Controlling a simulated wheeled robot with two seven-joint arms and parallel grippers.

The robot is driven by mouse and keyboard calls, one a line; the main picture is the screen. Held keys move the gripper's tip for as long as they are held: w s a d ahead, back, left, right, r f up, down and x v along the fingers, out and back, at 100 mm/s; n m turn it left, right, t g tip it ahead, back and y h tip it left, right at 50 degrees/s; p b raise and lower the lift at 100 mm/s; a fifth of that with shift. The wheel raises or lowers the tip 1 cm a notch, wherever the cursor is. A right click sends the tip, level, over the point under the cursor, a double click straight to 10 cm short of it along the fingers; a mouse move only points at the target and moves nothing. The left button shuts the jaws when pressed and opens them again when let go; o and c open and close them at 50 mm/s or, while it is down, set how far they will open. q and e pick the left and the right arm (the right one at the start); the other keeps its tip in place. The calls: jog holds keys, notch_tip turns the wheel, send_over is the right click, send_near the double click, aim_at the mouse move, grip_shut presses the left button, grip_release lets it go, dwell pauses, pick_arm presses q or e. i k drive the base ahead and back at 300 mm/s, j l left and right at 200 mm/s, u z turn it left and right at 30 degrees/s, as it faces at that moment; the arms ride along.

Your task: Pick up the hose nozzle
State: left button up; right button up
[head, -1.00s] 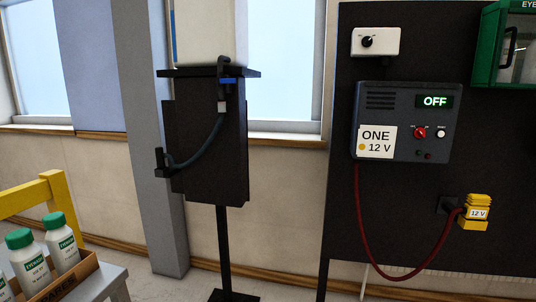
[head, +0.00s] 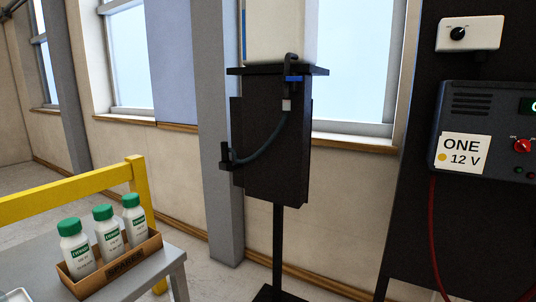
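A dark hose (head: 268,145) hangs in a curve on the front of a black stand panel (head: 270,180) in the head view. Its upper end meets a light grey fitting (head: 287,104) under a blue piece (head: 293,79). Its lower left end goes to a small black piece (head: 226,158) in a bracket at the panel's left edge, which looks like the hose nozzle, though it is too small to be sure. Neither of my grippers is in view.
A grey table (head: 158,262) at lower left bears a cardboard box (head: 122,266) with white, green-capped bottles. A yellow rail (head: 75,190) runs behind it. At right, a dark board carries a control box (head: 480,105) with a red cable (head: 436,240). Floor shows between table and stand.

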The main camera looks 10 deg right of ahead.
aim_at(223, 144)
jog(key=i+l+u, duration=0.1)
jog(key=i, duration=0.45)
jog(key=i+l+u, duration=0.1)
jog(key=i+l, duration=0.15)
jog(key=i, duration=0.25)
jog(key=i+l, duration=0.2)
jog(key=i, duration=0.3)
jog(key=i+l+u, duration=0.15)
jog(key=i, duration=0.4)
jog(key=i+l+u, duration=0.1)
jog(key=i+l, duration=0.3)
jog(key=i+u, duration=0.1)
jog(key=i, duration=0.45)
jog(key=k, duration=0.1)
